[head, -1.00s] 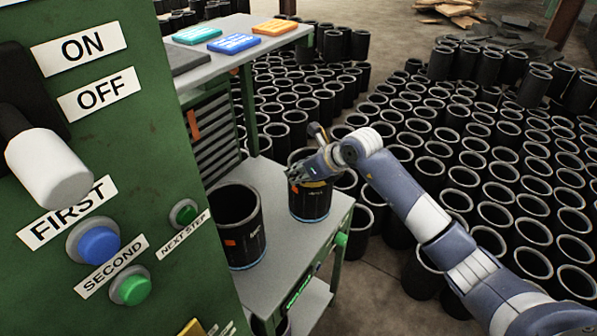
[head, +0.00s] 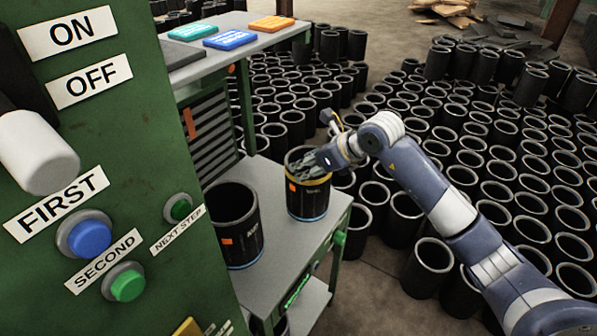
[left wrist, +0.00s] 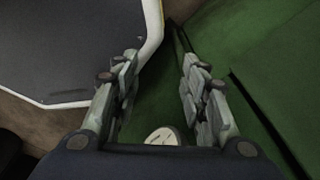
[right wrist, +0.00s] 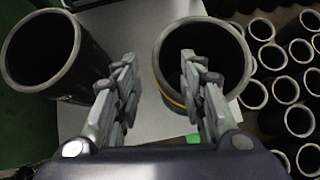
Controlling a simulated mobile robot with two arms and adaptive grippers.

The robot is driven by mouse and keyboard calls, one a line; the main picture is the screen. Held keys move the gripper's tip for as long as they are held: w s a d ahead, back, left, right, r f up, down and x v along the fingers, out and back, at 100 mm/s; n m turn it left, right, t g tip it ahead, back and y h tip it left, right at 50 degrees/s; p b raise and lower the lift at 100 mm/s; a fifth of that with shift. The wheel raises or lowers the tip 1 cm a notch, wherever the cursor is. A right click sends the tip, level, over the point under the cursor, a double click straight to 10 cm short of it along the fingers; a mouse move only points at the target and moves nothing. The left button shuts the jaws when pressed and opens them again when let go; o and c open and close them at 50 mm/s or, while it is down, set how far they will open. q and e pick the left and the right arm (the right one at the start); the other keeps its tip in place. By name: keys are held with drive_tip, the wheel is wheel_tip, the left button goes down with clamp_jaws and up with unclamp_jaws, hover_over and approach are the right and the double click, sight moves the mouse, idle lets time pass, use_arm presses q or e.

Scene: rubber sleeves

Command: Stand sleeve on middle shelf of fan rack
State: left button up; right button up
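A black sleeve (head: 307,198) with a yellow band and an orange label stands upright on the grey middle shelf (head: 289,239) of the green rack. A second black sleeve (head: 236,222) stands upright to its left; both show in the right wrist view, the banded one (right wrist: 170,68) and the other (right wrist: 88,62). My right gripper (head: 308,163) is open at the banded sleeve's rim. In the right wrist view its fingers (right wrist: 160,92) straddle the near-left wall, one overlapping the mouth; contact is unclear. My left gripper (left wrist: 155,88) is open and empty, outside the head view.
A green control panel (head: 120,190) with buttons and a lever fills the left. The top shelf (head: 262,42) holds coloured plates. Many more black sleeves (head: 480,150) crowd the floor behind and right. Green surfaces (left wrist: 240,50) and a dark white-edged panel (left wrist: 75,45) lie before my left gripper.

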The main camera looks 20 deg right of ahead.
drive_tip(key=b+v, duration=0.1)
drive_tip(key=v, duration=0.5)
drive_tip(key=shift+s+r, duration=0.15)
